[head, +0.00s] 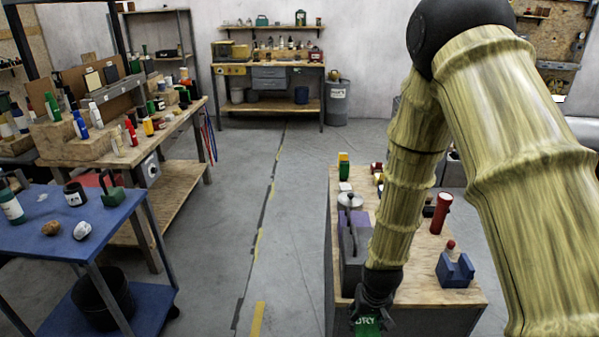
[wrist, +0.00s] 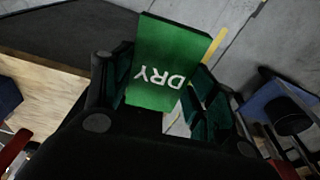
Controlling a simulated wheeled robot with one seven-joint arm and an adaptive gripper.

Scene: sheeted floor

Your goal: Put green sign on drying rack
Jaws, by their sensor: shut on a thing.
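The green sign (head: 367,326) with white "DRY" lettering is at the bottom of the head view, partly cut off by the frame edge. It fills the middle of the wrist view (wrist: 170,55), with its lettering upside down. My gripper (head: 371,300) is shut on the sign, one finger on each side, and holds it at the near left edge of the wooden-topped bench. No drying rack can be made out for certain. A grey upright holder (head: 351,258) with a purple piece stands on that bench, just left of my arm.
The wooden-topped bench (head: 418,282) also bears a red cylinder (head: 441,213), a blue block (head: 455,270) and a green-and-yellow bottle (head: 344,167). A blue cart (head: 45,240) and a cluttered workbench (head: 180,120) stand left. The floor between is clear.

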